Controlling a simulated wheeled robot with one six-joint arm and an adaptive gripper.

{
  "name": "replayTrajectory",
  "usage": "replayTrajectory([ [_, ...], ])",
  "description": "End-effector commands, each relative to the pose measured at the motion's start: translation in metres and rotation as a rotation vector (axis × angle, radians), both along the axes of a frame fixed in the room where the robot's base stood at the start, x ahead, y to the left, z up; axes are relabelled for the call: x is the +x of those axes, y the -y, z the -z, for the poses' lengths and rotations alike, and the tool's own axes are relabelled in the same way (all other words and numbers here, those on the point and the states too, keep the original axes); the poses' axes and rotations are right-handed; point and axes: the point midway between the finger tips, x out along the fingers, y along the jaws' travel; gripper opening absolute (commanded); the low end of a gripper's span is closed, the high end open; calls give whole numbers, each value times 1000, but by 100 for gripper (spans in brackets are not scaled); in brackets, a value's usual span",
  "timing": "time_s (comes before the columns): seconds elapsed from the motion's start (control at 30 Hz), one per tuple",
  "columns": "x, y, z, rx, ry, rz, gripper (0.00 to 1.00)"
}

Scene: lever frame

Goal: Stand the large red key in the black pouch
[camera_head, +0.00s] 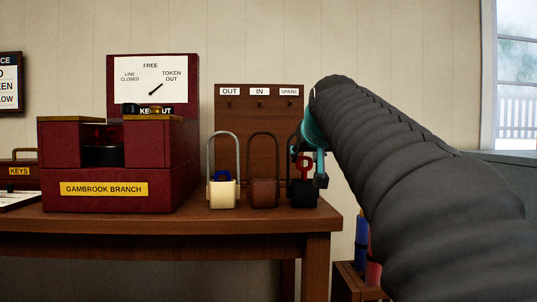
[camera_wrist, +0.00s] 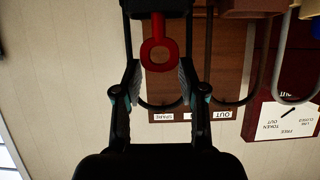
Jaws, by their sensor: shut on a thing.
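The large red key (camera_head: 304,162) is upright with its ring end up, its shaft running down to the black pouch (camera_head: 304,194) at the right end of the table. In the wrist view, which is upside down, the red key (camera_wrist: 159,57) meets the pouch (camera_wrist: 160,8) at the top edge; its lower end is hidden there. My gripper (camera_wrist: 160,68) has a finger on each side of the key's ring and is shut on it. In the head view my gripper (camera_head: 310,163) is partly hidden by my arm.
A brown pouch (camera_head: 263,194) and a cream pouch (camera_head: 222,194) holding a blue key (camera_head: 222,175) stand to the left. A hook board (camera_head: 259,113) is behind. The dark red Gambrook Branch machine (camera_head: 75,189) stands farther left.

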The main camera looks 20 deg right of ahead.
Motion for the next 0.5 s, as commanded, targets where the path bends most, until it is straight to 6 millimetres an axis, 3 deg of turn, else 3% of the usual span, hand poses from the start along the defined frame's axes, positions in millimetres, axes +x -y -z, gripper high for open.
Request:
replayTrajectory([
  [0.5, 0, 0, 13, 0, 1, 0, 3],
])
